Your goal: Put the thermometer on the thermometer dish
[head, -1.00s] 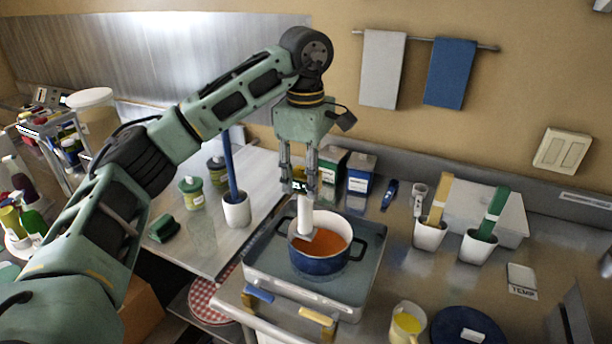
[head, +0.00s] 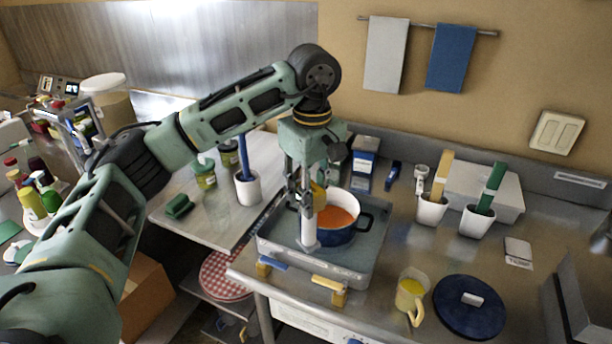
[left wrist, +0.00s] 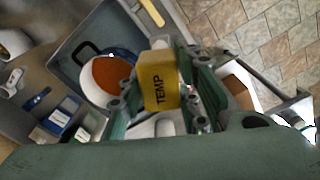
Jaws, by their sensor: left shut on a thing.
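My left gripper (head: 305,190) points down and is shut on the thermometer (head: 309,230). Its white stem hangs below the fingers, in front of the left side of the blue pot (head: 341,236). Its yellow head, marked TEMP, shows between the fingers in the left wrist view (left wrist: 160,82). The pot holds orange liquid and also shows in the left wrist view (left wrist: 123,55). Whether the stem's lower end touches the tray, I cannot tell. A small pale dish (head: 517,247) with a TEMP label lies on the counter at the right, apart from the gripper. My right gripper is out of view.
The pot stands in a grey metal tray (head: 374,262). A yellow-filled mug (head: 411,296) and a blue lid (head: 468,308) are at the front right. White cups with a yellow handle (head: 431,211) and a green handle (head: 478,221) stand behind the dish.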

